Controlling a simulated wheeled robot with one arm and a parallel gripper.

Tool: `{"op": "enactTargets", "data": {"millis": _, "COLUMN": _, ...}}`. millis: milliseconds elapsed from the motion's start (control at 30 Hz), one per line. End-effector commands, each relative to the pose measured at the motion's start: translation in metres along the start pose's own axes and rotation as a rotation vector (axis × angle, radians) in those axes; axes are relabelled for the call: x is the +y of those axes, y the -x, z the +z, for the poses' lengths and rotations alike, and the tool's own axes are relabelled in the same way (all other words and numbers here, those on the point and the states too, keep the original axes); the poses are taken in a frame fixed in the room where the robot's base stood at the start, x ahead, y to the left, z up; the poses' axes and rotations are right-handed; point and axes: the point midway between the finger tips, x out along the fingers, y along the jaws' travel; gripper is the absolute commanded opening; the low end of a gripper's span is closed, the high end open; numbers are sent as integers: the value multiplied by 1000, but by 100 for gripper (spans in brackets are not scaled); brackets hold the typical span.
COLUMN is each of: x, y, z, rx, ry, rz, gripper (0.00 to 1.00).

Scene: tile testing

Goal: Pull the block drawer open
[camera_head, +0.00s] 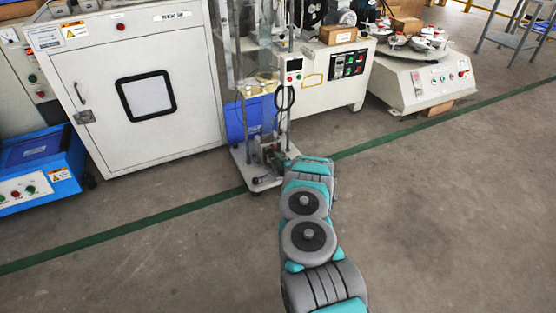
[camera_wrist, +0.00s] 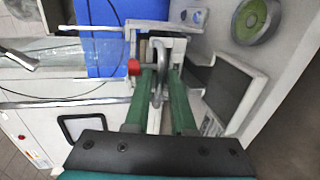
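The testing machine (camera_head: 290,90) stands ahead, a tall frame on a pale base plate with a small control box. My gripper (camera_head: 283,166) reaches to the metal parts low on its base. In the wrist view my gripper (camera_wrist: 160,78) has two green fingers, spread with a small gap. A grey curved metal piece (camera_wrist: 157,62), handle-like, stands between the fingertips. I cannot tell whether the fingers touch it. A red knob (camera_wrist: 134,67) is just left of the fingertips. I cannot make out the block drawer itself; my arm and gripper cover part of the base.
A blue bin (camera_head: 250,118) stands behind the machine. A large white cabinet (camera_head: 130,90) is to the left, with a blue box (camera_head: 42,165) beside it. White benches with equipment (camera_head: 420,80) stand to the right. The grey floor on this side of the green line is clear.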

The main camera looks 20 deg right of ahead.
Motion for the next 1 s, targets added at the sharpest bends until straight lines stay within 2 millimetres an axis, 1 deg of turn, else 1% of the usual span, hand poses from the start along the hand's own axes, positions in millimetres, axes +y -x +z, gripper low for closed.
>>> {"op": "enactTargets", "data": {"millis": 133, "x": 0, "y": 0, "z": 0, "rx": 0, "ry": 0, "rz": 0, "gripper": 23}}
{"op": "enactTargets", "data": {"millis": 333, "x": 0, "y": 0, "z": 0, "rx": 0, "ry": 1, "rz": 0, "gripper": 0}}
{"op": "enactTargets", "data": {"millis": 1000, "x": -1, "y": 0, "z": 0, "rx": 1, "ry": 1, "rz": -2, "gripper": 0}}
